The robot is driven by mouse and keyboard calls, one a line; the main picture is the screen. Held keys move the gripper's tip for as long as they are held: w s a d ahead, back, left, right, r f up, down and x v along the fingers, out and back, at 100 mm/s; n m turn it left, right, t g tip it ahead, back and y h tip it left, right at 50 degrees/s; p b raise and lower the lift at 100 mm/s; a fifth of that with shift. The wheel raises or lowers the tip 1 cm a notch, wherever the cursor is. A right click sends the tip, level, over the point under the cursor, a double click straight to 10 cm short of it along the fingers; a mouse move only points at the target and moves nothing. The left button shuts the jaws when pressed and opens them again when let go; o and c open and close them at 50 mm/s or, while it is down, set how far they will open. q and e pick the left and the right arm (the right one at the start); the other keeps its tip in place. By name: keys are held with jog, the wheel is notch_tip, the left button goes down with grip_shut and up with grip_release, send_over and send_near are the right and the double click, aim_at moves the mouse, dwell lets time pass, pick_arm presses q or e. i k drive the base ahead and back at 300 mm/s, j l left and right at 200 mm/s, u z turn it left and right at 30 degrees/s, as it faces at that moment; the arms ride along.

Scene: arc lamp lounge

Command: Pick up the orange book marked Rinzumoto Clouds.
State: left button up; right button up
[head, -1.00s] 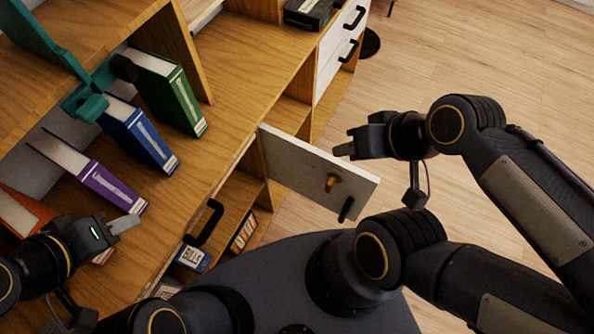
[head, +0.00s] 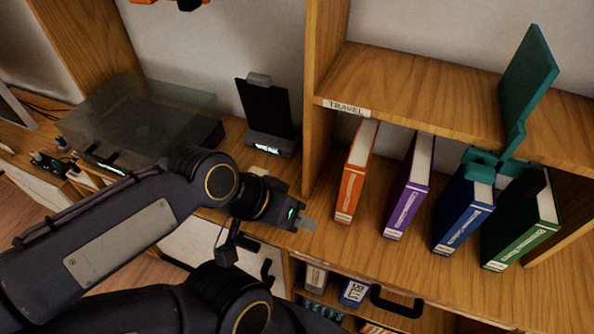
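The orange book (head: 355,175) stands upright in the cubby under the shelf labelled Travel, at the left end of a row of books. Its spine faces me, but its lettering is too small to read. My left gripper (head: 306,222) is in front of the shelf, a little left of the orange book's lower spine and apart from it. Its fingertips look close together, with nothing seen in them; the gap between them cannot be made out. My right gripper is out of view.
A purple book (head: 408,187), a blue book (head: 465,215) and a green book (head: 522,228) stand right of the orange one. A wooden divider (head: 322,100) stands left. A turntable (head: 140,120) and a dark stand (head: 268,115) are further left.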

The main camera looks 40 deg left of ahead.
aim_at(358, 161)
jog(key=u, duration=0.8)
jog(key=k+l+u, duration=0.15)
jog(key=u, duration=0.3)
jog(key=k+l+u, duration=0.1)
jog(key=k+u, duration=0.15)
jog(key=u, duration=0.2)
jog(key=k+u, duration=0.2)
jog(key=u, duration=0.25)
